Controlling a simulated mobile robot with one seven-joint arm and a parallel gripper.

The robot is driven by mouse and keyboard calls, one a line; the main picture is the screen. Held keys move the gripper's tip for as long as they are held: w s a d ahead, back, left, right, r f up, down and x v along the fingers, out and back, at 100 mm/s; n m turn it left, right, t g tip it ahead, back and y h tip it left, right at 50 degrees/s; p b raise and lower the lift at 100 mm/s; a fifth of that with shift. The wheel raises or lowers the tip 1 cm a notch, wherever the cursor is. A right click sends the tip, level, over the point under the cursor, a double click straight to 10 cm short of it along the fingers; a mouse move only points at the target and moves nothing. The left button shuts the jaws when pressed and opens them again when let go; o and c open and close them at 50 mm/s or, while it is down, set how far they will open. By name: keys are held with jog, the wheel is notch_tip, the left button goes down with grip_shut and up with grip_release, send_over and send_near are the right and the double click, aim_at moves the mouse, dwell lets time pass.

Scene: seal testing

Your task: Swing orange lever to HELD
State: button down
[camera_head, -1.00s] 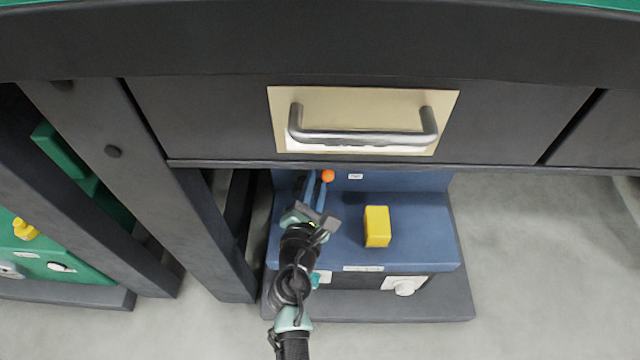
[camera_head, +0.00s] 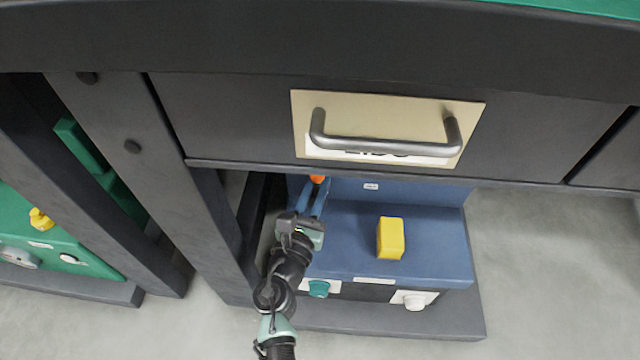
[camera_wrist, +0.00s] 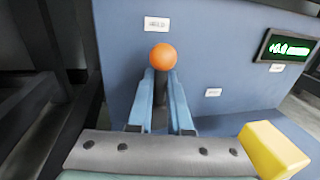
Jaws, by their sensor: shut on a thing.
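The orange lever's ball knob (camera_wrist: 163,57) shows in the wrist view, with a dark shaft (camera_wrist: 159,92) below it. The knob also shows in the head view (camera_head: 318,179), just under the drawer edge. My gripper (camera_wrist: 161,75) has its two blue fingers on either side of the shaft, just below the ball, and is shut on the lever. It also shows in the head view (camera_head: 315,196). A small white label (camera_wrist: 156,24) is on the blue panel above the knob; its text is too blurred to read. The lever's base is hidden by my gripper.
The blue machine (camera_head: 345,252) stands under a dark bench with a handled drawer (camera_head: 385,143) close above. A yellow block (camera_head: 390,238) is on its top, right of my gripper. A teal knob (camera_head: 318,289) and white knob (camera_head: 414,300) are in front. A bench leg (camera_head: 190,205) stands left.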

dwell(0.5)
jog(key=c, duration=0.9)
grip_release()
jog(key=shift+o, duration=0.2)
jog(key=s+a+p, duration=0.2)
jog(key=s+p, duration=0.2)
jog(key=s, duration=0.8)
jog(key=shift+s+a, duration=0.3)
jog(key=shift+s, duration=0.1)
jog(key=shift+f, duration=0.1)
